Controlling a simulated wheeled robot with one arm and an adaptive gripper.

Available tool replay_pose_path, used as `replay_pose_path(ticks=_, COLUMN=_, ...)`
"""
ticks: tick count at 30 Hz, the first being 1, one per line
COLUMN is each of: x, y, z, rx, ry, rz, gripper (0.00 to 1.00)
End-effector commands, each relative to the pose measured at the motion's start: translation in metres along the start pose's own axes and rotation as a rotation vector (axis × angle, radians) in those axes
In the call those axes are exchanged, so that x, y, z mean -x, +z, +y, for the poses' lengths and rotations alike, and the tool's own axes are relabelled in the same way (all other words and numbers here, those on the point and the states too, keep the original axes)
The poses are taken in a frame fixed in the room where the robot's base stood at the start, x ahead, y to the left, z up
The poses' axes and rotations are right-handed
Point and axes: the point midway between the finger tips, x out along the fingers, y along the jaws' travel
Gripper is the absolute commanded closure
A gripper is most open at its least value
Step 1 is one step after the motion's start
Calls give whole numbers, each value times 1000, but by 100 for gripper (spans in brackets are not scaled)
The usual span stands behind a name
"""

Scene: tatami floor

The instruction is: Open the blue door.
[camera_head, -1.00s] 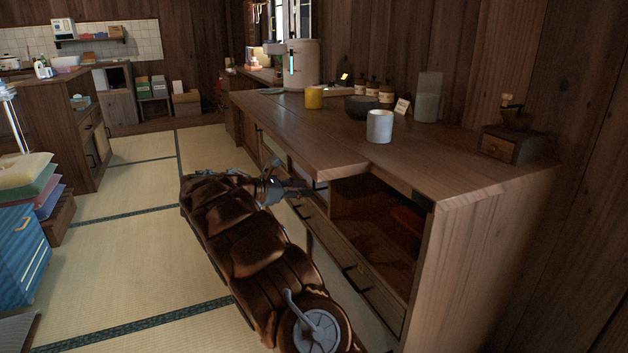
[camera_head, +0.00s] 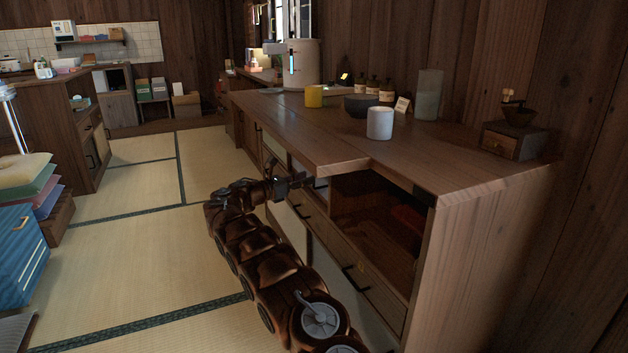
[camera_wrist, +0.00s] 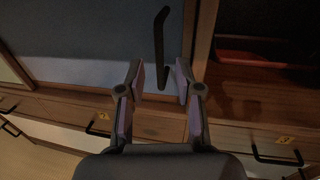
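The blue door is a dark blue-grey panel (camera_wrist: 95,45) in a wooden frame, filling the upper middle of the wrist view. A black upright bar handle (camera_wrist: 161,45) is near its right edge. The door looks closed. My gripper (camera_wrist: 160,75) is open, with one finger on each side of the handle's lower part in the picture. I cannot tell whether the fingers touch it or how deep they reach.
An open compartment (camera_head: 375,235) with a red item (camera_wrist: 250,57) is right of the door, and drawers with black handles (camera_head: 355,280) are below. The counter (camera_head: 440,165) overhangs, with a white cup (camera_head: 380,123) near its edge. Tatami floor (camera_head: 130,240) is clear on the left.

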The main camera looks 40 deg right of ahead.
Motion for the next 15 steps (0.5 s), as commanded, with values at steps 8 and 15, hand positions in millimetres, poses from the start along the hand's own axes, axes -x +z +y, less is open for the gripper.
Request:
replay_pose_path(ticks=8, x=-33, y=-1, z=0, rx=-2, ry=2, rz=0, gripper=65)
replay_pose_path(ticks=15, x=-42, y=0, z=0, rx=1, ry=2, rz=0, gripper=65)
